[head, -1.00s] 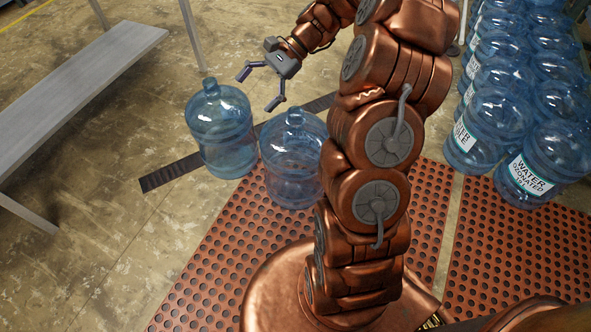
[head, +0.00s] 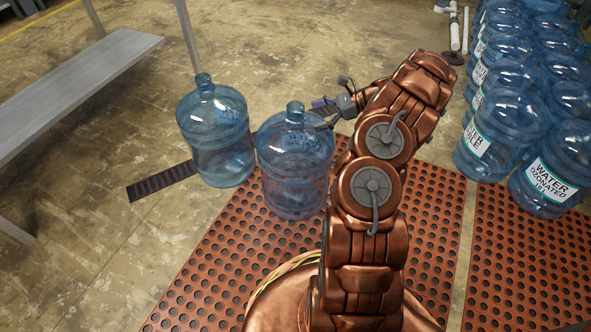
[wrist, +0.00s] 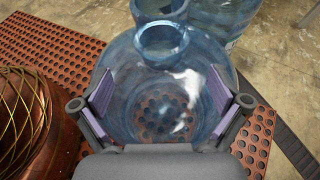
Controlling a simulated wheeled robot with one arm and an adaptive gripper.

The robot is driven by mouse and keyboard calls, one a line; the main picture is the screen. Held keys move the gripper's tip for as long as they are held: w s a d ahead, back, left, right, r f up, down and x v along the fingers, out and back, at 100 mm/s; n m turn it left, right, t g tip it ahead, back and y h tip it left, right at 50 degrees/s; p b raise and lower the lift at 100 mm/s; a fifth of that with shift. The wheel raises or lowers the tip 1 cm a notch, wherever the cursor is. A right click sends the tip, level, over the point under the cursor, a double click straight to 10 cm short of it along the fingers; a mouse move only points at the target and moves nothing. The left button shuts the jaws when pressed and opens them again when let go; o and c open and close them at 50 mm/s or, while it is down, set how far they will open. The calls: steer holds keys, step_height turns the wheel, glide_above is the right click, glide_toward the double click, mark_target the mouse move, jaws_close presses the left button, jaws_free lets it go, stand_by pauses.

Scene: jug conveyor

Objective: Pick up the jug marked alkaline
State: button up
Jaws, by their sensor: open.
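Two clear blue water jugs stand upright side by side, a left jug (head: 215,135) and a right jug (head: 292,175). I cannot read the word alkaline on either one. My gripper (head: 323,113) is open and empty at the upper right of the right jug, near its neck. In the wrist view my gripper (wrist: 160,88) has its two fingers spread over the sides of the near jug (wrist: 165,105), with that jug's open neck beyond them. I cannot tell whether the fingers touch it. The other jug (wrist: 215,15) shows partly behind.
Rows of labelled water jugs (head: 510,125) stand at the right. A grey metal bench (head: 75,85) is at the left. Perforated red mats (head: 215,265) and a dark floor strip (head: 158,184) lie around the two jugs. Open floor lies beyond them.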

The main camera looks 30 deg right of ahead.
mark_target(295, 120)
steer(key=shift+r+b+x, duration=0.15)
steer(key=shift+b+x, duration=0.7)
steer(key=shift+x, duration=0.9)
steer(key=shift+r+b+x, duration=0.1)
steer(key=shift+b+x, duration=0.7)
steer(key=shift+x, duration=0.95)
steer(key=shift+w+r, duration=0.1)
steer(key=shift+w, duration=0.05)
jaws_close()
steer(key=shift+r, duration=0.1)
